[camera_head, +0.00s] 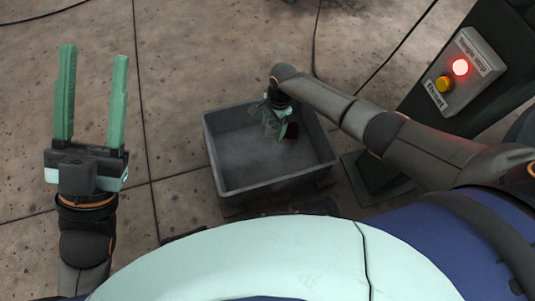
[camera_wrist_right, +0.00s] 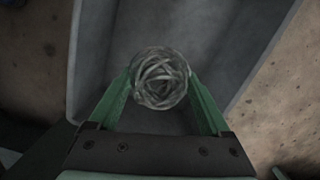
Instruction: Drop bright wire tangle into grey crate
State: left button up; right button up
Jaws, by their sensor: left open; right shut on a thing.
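The bright wire tangle (camera_wrist_right: 160,78) is a round ball of pale, looped wire in the right wrist view. My right gripper (camera_wrist_right: 160,88) is shut on it, with a green finger on each side. In the head view my right gripper (camera_head: 277,122) points down over the grey crate (camera_head: 215,165), towards its back right part. The tangle cannot be made out clearly there. The crate's grey floor and wall (camera_wrist_right: 95,50) show beyond the tangle in the wrist view. My left gripper (camera_head: 93,95) is raised at the left, open and empty, well apart from the crate.
A dark post at the right carries a box (camera_head: 468,72) with a lit red lamp (camera_head: 460,67) and a yellow button (camera_head: 443,84) labelled Reset. Dark cables (camera_head: 316,40) run over the stained floor. The floor left of the crate is clear. The visible crate floor looks empty.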

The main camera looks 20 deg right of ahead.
jog(key=o, duration=1.2)
jog(key=r+p, duration=0.2)
jog(key=r, duration=0.1)
jog(key=d+r+p, duration=0.1)
jog(key=r+p, duration=0.1)
jog(key=r, duration=0.2)
jog(key=r+p, duration=0.1)
jog(key=r, duration=0.3)
jog(key=shift+w+d+p, duration=0.15)
jog(key=shift+w+p, duration=0.1)
jog(key=shift+p, duration=0.15)
pick_arm(q)
notch_tip(320, 180, up, 7)
jog(key=shift+s+a+n, duration=0.15)
jog(key=shift+a+n, duration=0.15)
jog(key=shift+a, duration=0.15)
pick_arm(e)
jog(key=shift+d+r, duration=0.1)
jog(key=shift+r, duration=0.6)
pick_arm(q)
jog(key=shift+t, duration=0.3)
